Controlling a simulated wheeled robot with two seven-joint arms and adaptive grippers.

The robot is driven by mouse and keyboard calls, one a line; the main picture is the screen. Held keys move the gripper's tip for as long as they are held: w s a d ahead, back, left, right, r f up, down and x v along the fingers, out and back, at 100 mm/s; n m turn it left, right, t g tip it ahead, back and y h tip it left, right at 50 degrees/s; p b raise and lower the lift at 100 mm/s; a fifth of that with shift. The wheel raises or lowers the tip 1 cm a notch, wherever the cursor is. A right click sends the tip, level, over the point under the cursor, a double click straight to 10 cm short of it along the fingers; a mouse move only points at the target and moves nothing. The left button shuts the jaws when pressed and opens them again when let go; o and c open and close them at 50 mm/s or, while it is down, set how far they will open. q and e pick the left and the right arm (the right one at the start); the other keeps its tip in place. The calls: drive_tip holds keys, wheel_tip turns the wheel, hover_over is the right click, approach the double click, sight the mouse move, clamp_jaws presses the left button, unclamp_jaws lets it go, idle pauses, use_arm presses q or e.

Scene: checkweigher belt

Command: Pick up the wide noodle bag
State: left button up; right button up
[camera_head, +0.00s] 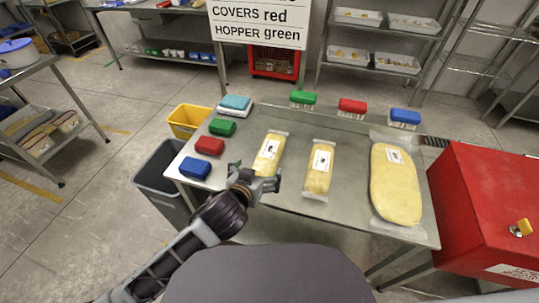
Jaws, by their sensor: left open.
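The wide noodle bag (396,190) is a large, pale yellow bag with a white label, lying flat at the right side of the steel table. Two narrower noodle bags lie to its left: a middle one (318,176) and a left one (268,157). My left gripper (262,182) is open at the table's front left, close to the lower end of the left narrow bag; I cannot tell if it touches it. It is well away from the wide bag. My right gripper is not in view.
The steel table (290,197) carries blue, red and green blocks at left and brushes along its back. A red cabinet (490,210) stands at right. A yellow bin (188,121) and a grey bin (160,175) stand at left. Bare table lies between the bags.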

sight(265, 161)
use_arm(q)
drive_tip(key=x, duration=0.5)
drive_tip(key=shift+w, duration=0.2)
drive_tip(key=shift+x, duration=0.8)
drive_tip(key=shift+w+d+f, duration=0.1)
drive_tip(key=shift+w+f, duration=0.1)
drive_tip(key=shift+w, duration=0.1)
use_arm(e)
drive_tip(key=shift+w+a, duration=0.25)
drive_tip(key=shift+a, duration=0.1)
use_arm(q)
drive_tip(key=shift+w+b, duration=0.15)
drive_tip(key=shift+b, duration=0.15)
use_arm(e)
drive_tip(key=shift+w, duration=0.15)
use_arm(q)
drive_tip(key=shift+w+d, duration=0.1)
drive_tip(key=shift+w, duration=0.05)
drive_tip(key=shift+w+d+f, duration=0.15)
drive_tip(key=shift+w, duration=0.5)
drive_tip(key=shift+w+d+f, duration=0.1)
drive_tip(key=shift+w+d, duration=0.05)
drive_tip(key=shift+w, duration=0.5)
drive_tip(key=shift+x, duration=1)
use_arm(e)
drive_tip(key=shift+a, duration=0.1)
use_arm(q)
drive_tip(key=shift+c, duration=0.3)
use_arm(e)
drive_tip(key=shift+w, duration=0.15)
